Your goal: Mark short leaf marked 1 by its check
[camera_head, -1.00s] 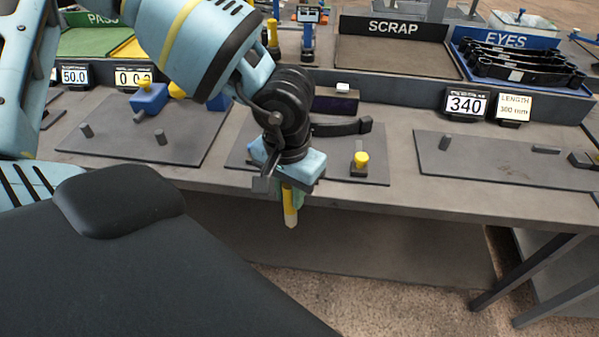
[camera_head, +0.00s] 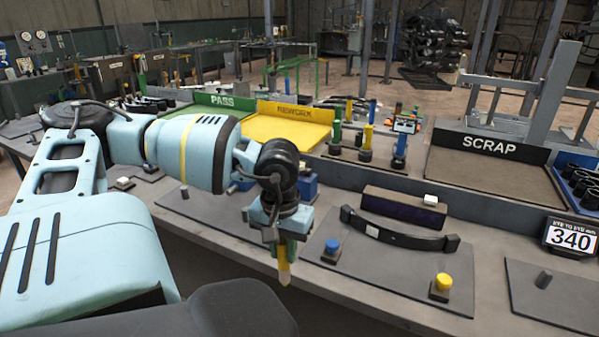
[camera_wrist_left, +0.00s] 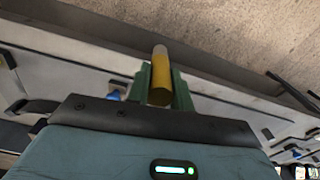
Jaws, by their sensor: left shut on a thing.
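My left gripper (camera_head: 284,262) is shut on a yellow marker with a pale tip (camera_head: 284,274), which hangs tip down just in front of the check plate. In the left wrist view the yellow marker (camera_wrist_left: 160,82) sits between the green fingers. A dark curved leaf (camera_head: 405,237) with a small white label lies on the check plate (camera_head: 385,282), right of the gripper and apart from it. A dark display box (camera_head: 403,208) stands behind the leaf. A blue button (camera_head: 331,250) and a yellow button (camera_head: 440,288) are on the plate. No number is readable on the leaf. My right gripper is out of view.
Behind are a green PASS tray (camera_head: 180,108), a yellow REWORK tray (camera_head: 290,130) and a grey SCRAP tray (camera_head: 485,180). Several coloured upright tools (camera_head: 367,140) stand between them. A 340 display (camera_head: 570,237) is at the right.

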